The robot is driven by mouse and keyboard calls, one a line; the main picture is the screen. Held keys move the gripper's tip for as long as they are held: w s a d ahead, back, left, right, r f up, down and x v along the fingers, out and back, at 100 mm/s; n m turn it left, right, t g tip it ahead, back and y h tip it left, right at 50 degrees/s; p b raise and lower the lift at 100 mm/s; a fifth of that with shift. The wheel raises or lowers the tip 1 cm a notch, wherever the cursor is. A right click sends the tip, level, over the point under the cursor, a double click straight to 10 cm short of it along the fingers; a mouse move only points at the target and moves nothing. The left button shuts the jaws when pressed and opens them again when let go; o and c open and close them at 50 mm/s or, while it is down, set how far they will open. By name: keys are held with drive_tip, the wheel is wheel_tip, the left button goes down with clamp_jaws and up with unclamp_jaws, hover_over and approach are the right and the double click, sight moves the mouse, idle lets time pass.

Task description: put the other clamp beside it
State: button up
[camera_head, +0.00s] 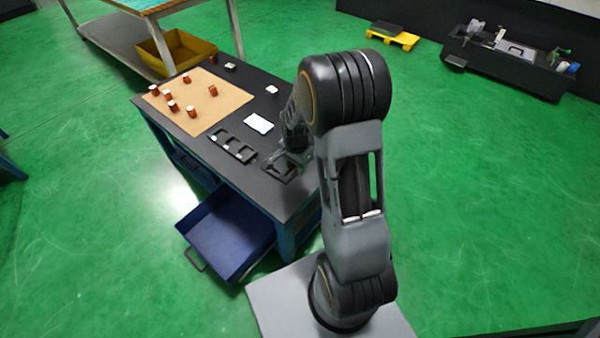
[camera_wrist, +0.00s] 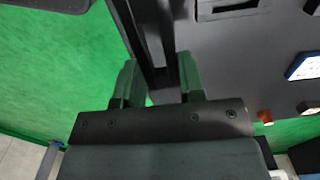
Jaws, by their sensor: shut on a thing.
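My gripper (camera_wrist: 158,60) is shut on a long black thing (camera_wrist: 150,35) that runs up the wrist view between the two fingers. It may be the clamp, but its full shape does not show. In the head view my gripper (camera_head: 292,156) is low over the near right corner of the dark worktable (camera_head: 268,205). A black framed piece (camera_head: 278,172) lies at that corner, close by the gripper and partly hidden. I cannot tell whether it touches the gripper. No other clamp can be made out with certainty.
A black holder with several compartments (camera_head: 234,148) lies left of the gripper. Beyond are a white and blue block (camera_head: 259,124) and a brown mat (camera_head: 228,92) with several red-brown cylinders. An open blue drawer (camera_head: 225,235) sticks out below. Green floor surrounds the table.

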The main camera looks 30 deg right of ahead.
drive_tip(key=b, duration=0.1)
hover_over(302, 176)
wheel_tip(302, 176, down, 5)
drive_tip(key=shift+a, duration=0.15)
drive_tip(key=shift+w+f+b, duration=0.15)
drive_tip(key=shift+f+b, duration=0.65)
drive_tip(key=shift+f, duration=0.8)
drive_tip(key=shift+f, duration=0.2)
drive_tip(key=o, duration=1.1)
